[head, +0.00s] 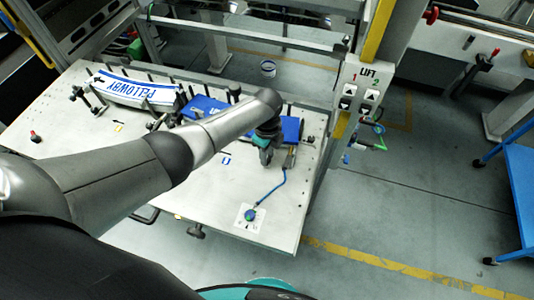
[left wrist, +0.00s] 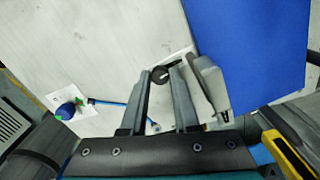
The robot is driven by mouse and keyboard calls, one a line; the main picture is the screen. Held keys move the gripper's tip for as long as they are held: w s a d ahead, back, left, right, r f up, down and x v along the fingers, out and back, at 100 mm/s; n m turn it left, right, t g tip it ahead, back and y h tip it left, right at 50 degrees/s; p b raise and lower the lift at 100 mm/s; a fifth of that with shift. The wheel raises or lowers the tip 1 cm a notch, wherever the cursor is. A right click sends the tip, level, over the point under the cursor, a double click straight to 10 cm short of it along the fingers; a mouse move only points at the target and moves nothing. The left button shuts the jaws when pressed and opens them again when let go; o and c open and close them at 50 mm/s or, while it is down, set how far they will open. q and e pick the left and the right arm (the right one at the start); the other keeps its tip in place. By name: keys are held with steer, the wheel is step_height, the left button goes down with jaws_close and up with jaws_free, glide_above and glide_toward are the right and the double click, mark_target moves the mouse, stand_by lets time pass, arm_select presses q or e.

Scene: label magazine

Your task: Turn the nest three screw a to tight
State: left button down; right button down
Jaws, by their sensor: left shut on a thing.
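My left gripper (head: 265,158) reaches over the right part of the pale work plate (head: 190,205), beside a blue panel (head: 292,130). In the left wrist view its two grey fingers (left wrist: 161,76) are closed around a small dark round screw head (left wrist: 160,75), with a short dark stem running to the right of it. I take this to be nest three screw a; no name shows on it. A grey metal block (left wrist: 208,82) stands close to the right finger, next to the blue panel (left wrist: 250,50). In the head view the screw is hidden by the gripper. My right gripper is not in view.
A curved white label part (head: 137,91) and another blue panel (head: 205,107) lie farther left, with several dark posts around them. A blue cable runs to a blue-green knob (head: 250,215) on a white card near the front. A lift button panel (head: 360,88) stands at right.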

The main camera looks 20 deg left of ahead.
stand_by(0.3)
arm_select(q)
steer(key=c, duration=0.7)
jaws_free()
steer(key=shift+o, duration=0.2)
